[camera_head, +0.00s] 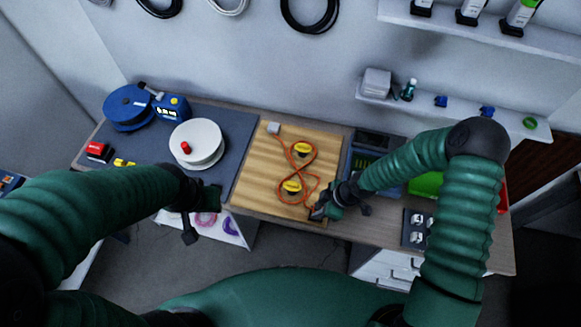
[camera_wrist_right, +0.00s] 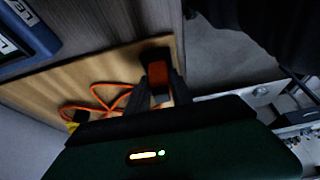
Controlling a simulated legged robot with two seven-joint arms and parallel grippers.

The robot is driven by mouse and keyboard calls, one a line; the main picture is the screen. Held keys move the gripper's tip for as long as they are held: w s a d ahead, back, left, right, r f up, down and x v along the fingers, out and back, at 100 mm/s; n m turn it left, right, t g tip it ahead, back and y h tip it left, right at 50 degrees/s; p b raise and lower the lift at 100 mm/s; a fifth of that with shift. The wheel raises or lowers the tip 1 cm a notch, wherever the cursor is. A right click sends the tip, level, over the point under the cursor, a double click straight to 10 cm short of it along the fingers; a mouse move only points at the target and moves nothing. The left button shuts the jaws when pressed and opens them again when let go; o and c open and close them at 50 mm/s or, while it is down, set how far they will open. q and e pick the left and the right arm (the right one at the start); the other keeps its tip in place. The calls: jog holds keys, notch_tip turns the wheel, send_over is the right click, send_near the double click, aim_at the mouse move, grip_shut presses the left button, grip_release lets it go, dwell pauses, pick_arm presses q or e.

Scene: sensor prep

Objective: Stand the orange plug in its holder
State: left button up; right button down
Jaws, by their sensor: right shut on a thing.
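The orange plug (camera_wrist_right: 158,72) shows in the right wrist view between the fingers of my right gripper (camera_wrist_right: 160,92), which is shut on it. A dark block, apparently the holder (camera_wrist_right: 156,54), is right beside the plug at the board's edge. I cannot tell whether the plug is inside it. In the head view my right gripper (camera_head: 317,212) is low over the wooden board's front right corner and mostly hides plug and holder. The orange cable (camera_head: 292,163) loops around two yellow pegs. My left gripper (camera_head: 211,198) is over the table's front edge, and its jaw opening is unclear.
The wooden board (camera_head: 254,180) lies on the table. A white spool (camera_head: 198,146) and a blue spool (camera_head: 128,107) are on the grey mat (camera_head: 228,130) at left. A dark tray with white pieces (camera_head: 416,229) and a green bin (camera_head: 426,184) are at right.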

jog(key=shift+f+b, duration=0.45)
jog(key=shift+f, duration=0.15)
jog(key=c, duration=1.1)
grip_release()
jog(key=shift+o, duration=0.2)
notch_tip(320, 180, up, 8)
jog(key=p, duration=0.7)
jog(key=shift+r, duration=0.1)
